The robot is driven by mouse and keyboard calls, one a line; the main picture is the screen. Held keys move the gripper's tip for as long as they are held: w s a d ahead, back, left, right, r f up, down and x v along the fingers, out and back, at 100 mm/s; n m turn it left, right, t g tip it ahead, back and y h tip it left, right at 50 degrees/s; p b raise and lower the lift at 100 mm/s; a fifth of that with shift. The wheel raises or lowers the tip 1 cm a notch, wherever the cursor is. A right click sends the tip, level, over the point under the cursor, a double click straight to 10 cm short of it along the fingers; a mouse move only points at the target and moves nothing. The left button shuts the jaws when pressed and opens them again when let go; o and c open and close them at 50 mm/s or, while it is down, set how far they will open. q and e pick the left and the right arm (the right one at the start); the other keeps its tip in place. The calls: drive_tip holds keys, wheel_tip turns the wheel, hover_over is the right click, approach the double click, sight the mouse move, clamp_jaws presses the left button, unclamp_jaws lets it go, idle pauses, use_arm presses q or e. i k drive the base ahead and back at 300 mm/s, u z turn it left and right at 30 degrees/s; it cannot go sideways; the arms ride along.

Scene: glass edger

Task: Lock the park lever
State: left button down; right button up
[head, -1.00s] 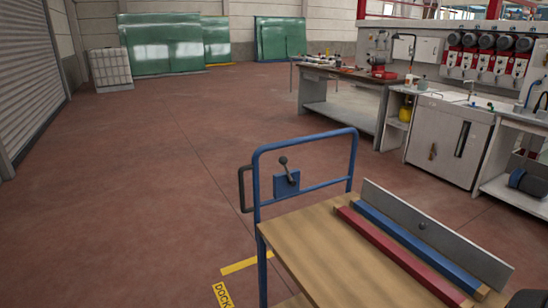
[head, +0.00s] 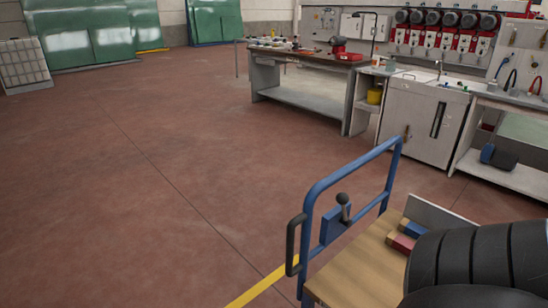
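The park lever (head: 343,205) is a dark knobbed handle on a blue plate (head: 334,226). The plate is fixed to the cross rail of the blue cart frame (head: 350,164) at the lower right of the head view. The knob points up, and the lever looks roughly upright. A black side handle (head: 292,246) sticks out on the frame's left. Neither gripper can be made out. A dark ribbed arm part of mine covers the right side of the cart top, well apart from the lever.
The cart's wooden top (head: 352,272) carries a red bar (head: 403,243), a blue bar (head: 413,229) and a grey upright plate (head: 437,214), partly hidden. A workbench (head: 305,75) and a sink cabinet (head: 423,120) stand behind. The floor left of the cart is open, with a yellow line (head: 262,284).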

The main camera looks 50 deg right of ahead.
sight(341, 198)
drive_tip(key=i, duration=2.2)
drive_tip(key=z, duration=4.45)
drive_tip(key=i, duration=0.5)
drive_tip(key=u, duration=0.05)
